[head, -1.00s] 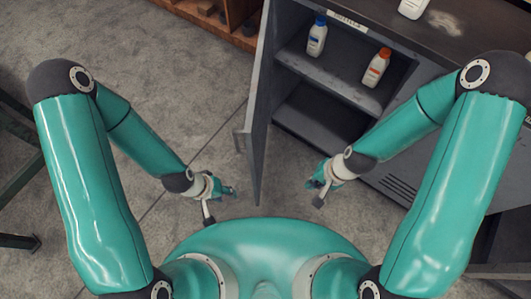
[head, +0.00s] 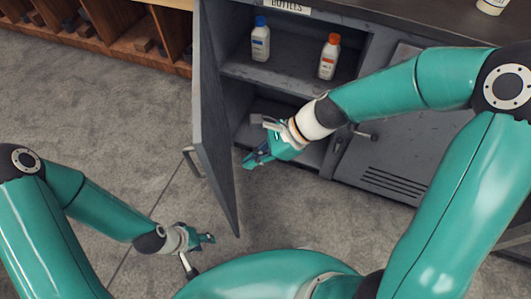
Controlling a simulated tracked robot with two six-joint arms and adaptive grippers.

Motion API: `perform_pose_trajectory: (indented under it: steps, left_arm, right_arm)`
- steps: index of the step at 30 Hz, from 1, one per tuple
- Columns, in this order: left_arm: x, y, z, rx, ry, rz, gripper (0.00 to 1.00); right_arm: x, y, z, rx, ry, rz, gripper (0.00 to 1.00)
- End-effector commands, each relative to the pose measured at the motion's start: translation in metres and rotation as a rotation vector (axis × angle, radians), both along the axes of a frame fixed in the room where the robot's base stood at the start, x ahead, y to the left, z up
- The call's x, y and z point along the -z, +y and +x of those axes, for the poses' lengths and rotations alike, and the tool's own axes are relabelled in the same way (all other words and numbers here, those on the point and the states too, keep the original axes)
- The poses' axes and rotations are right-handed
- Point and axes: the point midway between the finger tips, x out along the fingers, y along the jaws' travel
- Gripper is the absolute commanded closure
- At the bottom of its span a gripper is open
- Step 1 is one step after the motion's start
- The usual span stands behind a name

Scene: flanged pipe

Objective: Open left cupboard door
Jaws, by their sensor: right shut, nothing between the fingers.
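The left cupboard door (head: 215,130) is a grey panel standing open at the left of the cupboard, jutting out toward me. Its bar handle (head: 193,162) is on the outer face. The cupboard interior shows, with a shelf (head: 285,80) inside. My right gripper (head: 252,163) is shut and empty, in front of the cupboard opening, on the inner side of the door. I cannot tell whether it touches the door. My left gripper (head: 209,239) is low, below the handle in the picture, apart from the door. Its fingers are too small to tell if open.
A blue-capped bottle (head: 260,40) and an orange-capped bottle (head: 329,57) stand on the shelf. The vented right door (head: 400,180) is closed. A wooden rack (head: 130,35) stands at the back left. The floor left of the open door is clear.

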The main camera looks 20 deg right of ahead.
Motion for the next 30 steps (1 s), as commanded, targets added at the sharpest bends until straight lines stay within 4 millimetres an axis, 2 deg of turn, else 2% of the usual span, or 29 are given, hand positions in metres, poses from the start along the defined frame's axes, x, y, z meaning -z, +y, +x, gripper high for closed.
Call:
perform_pose_trajectory:
  steps: [1,4,12,26,30]
  left_arm:
    - [0.008,0.000,0.000,0.000,0.000,0.000,0.60]
    - [0.016,0.000,0.000,0.000,0.000,0.000,0.60]
    - [0.016,0.000,0.000,0.000,0.000,0.000,0.60]
    - [0.017,0.000,0.000,0.000,0.000,0.000,0.60]
    - [0.023,0.000,0.000,0.000,0.000,0.000,0.60]
  right_arm:
    - [0.013,0.008,-0.001,-0.004,0.003,-0.002,1.00]
    - [0.027,0.022,0.001,-0.004,0.002,-0.001,1.00]
    - [0.023,0.056,0.005,-0.003,0.000,-0.002,1.00]
    - [0.022,0.062,0.006,-0.001,0.000,-0.002,1.00]
    - [0.024,0.074,0.007,0.016,-0.002,-0.002,1.00]
